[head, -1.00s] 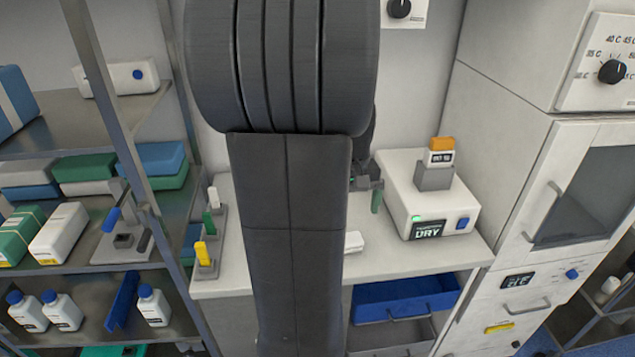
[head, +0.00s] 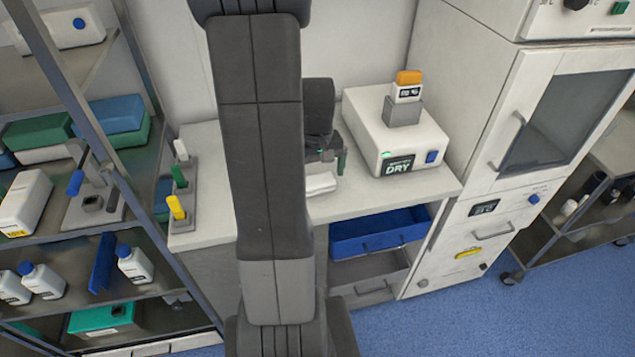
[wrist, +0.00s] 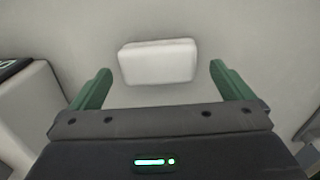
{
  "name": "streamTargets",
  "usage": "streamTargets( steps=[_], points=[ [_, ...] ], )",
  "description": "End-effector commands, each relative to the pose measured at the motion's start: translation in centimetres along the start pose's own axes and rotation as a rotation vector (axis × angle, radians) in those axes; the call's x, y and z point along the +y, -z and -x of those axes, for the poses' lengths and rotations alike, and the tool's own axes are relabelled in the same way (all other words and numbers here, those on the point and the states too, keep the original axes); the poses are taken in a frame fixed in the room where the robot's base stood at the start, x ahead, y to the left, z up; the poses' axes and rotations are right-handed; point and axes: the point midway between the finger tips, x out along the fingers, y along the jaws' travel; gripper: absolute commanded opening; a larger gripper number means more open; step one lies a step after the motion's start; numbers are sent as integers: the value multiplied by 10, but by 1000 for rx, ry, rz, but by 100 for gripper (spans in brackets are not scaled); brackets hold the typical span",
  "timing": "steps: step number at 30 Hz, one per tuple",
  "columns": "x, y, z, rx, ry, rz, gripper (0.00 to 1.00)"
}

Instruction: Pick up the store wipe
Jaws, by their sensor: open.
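The store wipe looks like a small white folded pad (wrist: 158,62) lying on the pale bench top. In the wrist view it sits ahead of my gripper (wrist: 160,85), between the lines of the two green fingers. The fingers are spread wide apart with nothing between them, and the pad is not touched. In the head view the wipe (head: 321,183) shows beside my arm, partly hidden by it. My gripper (head: 340,160) is above the bench near the wipe, with one green finger visible.
A white box marked DRY (head: 365,125) stands on the bench right of my gripper. A rack with yellow, green and white handles (head: 178,195) stands at the bench's left. A blue drawer (head: 380,234) is open below. Shelves with bottles and packs are at the left.

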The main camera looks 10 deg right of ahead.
Motion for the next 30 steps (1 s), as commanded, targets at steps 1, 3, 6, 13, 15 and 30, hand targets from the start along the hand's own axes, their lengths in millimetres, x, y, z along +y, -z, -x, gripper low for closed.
streamTargets(
  steps=[1,3,6,13,15,30],
  points=[
    [1,-2,-6,-5,1,-1,100],
    [1,-1,-16,-4,1,0,100],
    [1,-1,-24,-3,1,0,100],
    [1,0,-28,1,0,1,100],
    [1,0,-28,1,0,1,100],
    [1,0,-26,1,0,1,60]
  ],
)
